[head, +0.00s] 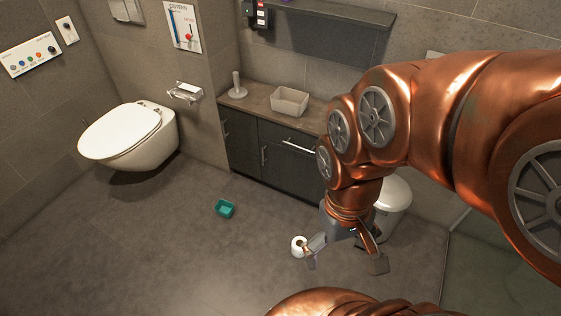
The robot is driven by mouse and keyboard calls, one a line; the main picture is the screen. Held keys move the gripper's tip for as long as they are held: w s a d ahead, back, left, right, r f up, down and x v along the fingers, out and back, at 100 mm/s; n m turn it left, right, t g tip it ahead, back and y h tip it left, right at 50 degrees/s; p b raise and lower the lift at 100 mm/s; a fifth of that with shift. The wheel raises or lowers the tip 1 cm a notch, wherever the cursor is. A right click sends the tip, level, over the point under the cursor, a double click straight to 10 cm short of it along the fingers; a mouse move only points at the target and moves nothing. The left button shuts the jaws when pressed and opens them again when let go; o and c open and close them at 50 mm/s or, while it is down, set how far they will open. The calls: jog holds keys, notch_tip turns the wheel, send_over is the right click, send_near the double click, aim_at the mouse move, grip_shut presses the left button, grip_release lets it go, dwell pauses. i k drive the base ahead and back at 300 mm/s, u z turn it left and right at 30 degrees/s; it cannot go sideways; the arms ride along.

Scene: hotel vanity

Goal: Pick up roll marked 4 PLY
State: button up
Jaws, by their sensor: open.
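A small white roll (298,246) with a dark core opening shows in the head view, just left of my gripper's left finger. No 4 PLY mark can be read on it at this size. The left finger overlaps its right edge in the picture; I cannot tell whether they touch, or whether the roll rests on the floor. My gripper (346,263) points down over the floor with its two fingers spread wide and nothing visible between them. Another white roll or sheet (188,88) appears at the wall holder beside the toilet; no mark is readable there either.
A teal box (224,209) lies on the open grey floor. A white bin (393,203) stands behind my gripper, partly hidden by my arm. The dark vanity cabinet (240,142) carries a beige basket (289,101) and an upright holder (237,87). The toilet (130,135) is at left.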

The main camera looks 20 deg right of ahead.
aim_at(297, 251)
jog(key=z, duration=0.8)
jog(key=i, duration=0.35)
jog(key=u, duration=1.25)
